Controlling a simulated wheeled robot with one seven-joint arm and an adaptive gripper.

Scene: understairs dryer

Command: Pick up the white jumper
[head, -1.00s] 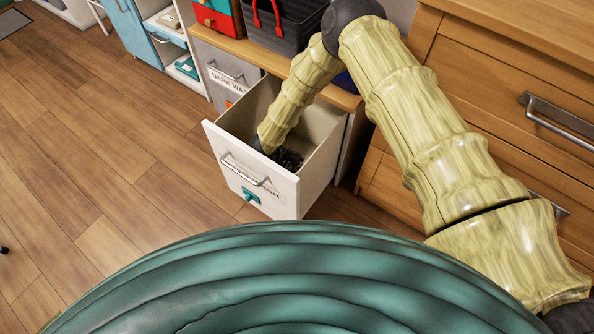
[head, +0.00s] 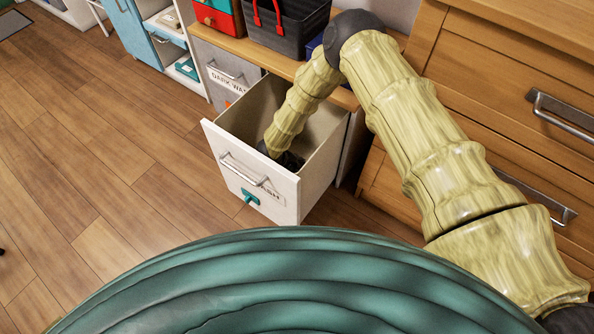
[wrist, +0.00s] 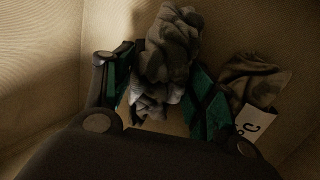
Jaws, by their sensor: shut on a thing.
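In the wrist view, my gripper (wrist: 161,88) is down inside the open drawer with a crumpled cloth (wrist: 168,45) between its fingers. It is shut on this cloth, which looks mottled grey in the dim light; I cannot tell for sure that it is the white jumper. A second crumpled, brownish cloth (wrist: 240,76) lies to the right, beside a pale tag (wrist: 254,122) with dark lettering. In the head view, the white-fronted drawer (head: 222,152) is pulled out. My gripper (head: 288,160) is deep in it and mostly hidden; the cloth is barely visible there.
The drawer's walls stand close around my gripper. A dark basket (head: 283,28) and red box (head: 219,18) stand on top. A wooden drawer unit (head: 500,95) is right.

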